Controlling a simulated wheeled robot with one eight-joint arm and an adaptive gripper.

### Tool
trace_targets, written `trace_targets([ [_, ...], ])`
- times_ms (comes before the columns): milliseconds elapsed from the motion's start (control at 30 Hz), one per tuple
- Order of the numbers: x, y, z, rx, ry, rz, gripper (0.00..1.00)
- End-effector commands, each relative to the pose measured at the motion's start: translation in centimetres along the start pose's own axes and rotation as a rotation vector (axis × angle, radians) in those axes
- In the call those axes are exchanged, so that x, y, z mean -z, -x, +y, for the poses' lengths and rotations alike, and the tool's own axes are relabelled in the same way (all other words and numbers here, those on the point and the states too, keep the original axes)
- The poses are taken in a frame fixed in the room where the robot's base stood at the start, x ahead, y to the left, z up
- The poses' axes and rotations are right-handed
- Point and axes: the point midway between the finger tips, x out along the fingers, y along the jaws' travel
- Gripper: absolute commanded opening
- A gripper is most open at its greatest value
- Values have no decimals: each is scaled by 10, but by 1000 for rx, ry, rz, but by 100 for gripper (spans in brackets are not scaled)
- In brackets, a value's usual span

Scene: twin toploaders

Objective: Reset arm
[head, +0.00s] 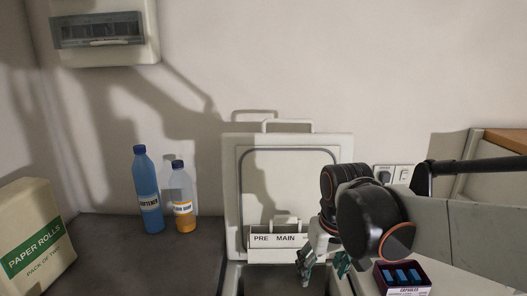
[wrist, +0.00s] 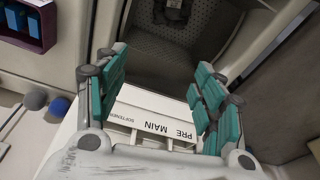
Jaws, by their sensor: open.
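My gripper (head: 323,268) is in front of the raised white lid of a top-loading washer (head: 245,190), with its fingers pointing down. In the wrist view its teal-padded fingers (wrist: 160,75) are spread apart, with nothing gripped between them. A white dispenser (head: 276,241) marked PRE and MAIN is on the lower part of the lid. In the wrist view the dispenser (wrist: 152,118), also marked SOFTENER, appears between and behind the fingers. I cannot tell the gap between them. My arm covers part of the lid's right side.
A dark capsules box (head: 402,279) with blue capsules stands right of the gripper. A blue softener bottle (head: 148,190) and an orange-filled bottle (head: 182,190) stand on the dark left top. A paper rolls pack (head: 35,238) is far left. Wall sockets (head: 393,174) are behind my arm.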

Motion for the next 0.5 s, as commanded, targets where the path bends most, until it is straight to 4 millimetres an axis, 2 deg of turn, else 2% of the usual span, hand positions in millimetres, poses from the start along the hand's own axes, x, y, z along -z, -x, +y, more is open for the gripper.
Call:
trace_targets([
  [33,-11,6,5,-3,-13,27,63],
  [200,-40,22,18,-15,-53,123,63],
  [500,-90,34,35,-41,-121,292,63],
])
